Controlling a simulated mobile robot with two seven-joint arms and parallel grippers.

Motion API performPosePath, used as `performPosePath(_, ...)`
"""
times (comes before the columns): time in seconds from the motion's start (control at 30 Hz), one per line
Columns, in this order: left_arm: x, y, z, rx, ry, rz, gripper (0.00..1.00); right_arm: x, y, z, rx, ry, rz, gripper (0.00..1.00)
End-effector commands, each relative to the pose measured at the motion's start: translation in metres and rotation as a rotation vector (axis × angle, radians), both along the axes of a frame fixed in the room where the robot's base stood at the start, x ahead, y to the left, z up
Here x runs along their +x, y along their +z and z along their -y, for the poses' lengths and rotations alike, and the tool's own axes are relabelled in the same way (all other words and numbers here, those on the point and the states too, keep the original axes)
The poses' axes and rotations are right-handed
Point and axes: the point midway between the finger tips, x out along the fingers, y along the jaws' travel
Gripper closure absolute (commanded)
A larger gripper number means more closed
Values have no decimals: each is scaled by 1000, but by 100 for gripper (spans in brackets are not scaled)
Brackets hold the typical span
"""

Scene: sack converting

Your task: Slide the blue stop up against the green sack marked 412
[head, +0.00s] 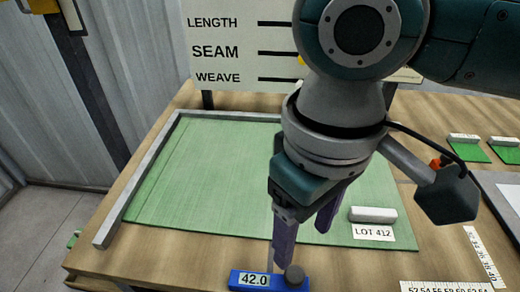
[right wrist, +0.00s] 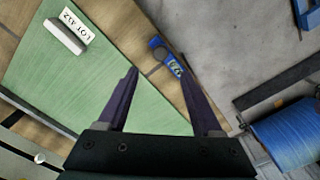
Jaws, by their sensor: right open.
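The green sack (head: 200,180) lies flat on the wooden table, with a white LOT 412 tag (head: 372,232) and a pale bar (head: 373,214) at its right front. In the right wrist view the sack (right wrist: 90,85) fills the left side. The blue stop (head: 240,280) has a 42.0 readout and a dark round knob. It sits near the table's front edge, with bare wood between it and the sack. My right gripper (head: 305,238) is open and empty above the stop, partly hiding the sack. The stop (right wrist: 174,67) shows between its fingers in the right wrist view.
A grey fence (head: 150,170) borders the sack's left and back. A LENGTH, SEAM, WEAVE board (head: 225,50) stands behind. Ruler strips (head: 445,286) and small green swatches (head: 468,150) lie right. A blue spool (right wrist: 285,135) shows in the right wrist view.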

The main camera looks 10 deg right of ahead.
Motion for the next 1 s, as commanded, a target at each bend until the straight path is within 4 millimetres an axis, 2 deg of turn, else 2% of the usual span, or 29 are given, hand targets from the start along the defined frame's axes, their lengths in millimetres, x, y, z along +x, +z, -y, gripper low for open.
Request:
performPosePath(0.17, 0, -3, 0, 0, 0, 0, 100, 0, -21, 1, -5, -4, -3, 33)
performPosePath(0.4, -1, -12, 0, 0, 0, -1, 100, 0, -68, 1, -5, -3, -3, 33)
performPosePath(0.53, -1, -16, 0, 0, 0, -1, 100, 0, -86, 1, -3, -1, -2, 33)
performPosePath(0.7, -1, -17, 0, 1, 0, -1, 100, 0, -97, 0, -3, 0, -1, 33)
performPosePath(0.97, -1, -17, 0, 1, 0, -2, 100, 0, -98, 0, -2, 0, 0, 33)
performPosePath(1.0, -1, -17, 0, 1, 0, -2, 100, 0, -98, 0, -2, 0, 0, 38)
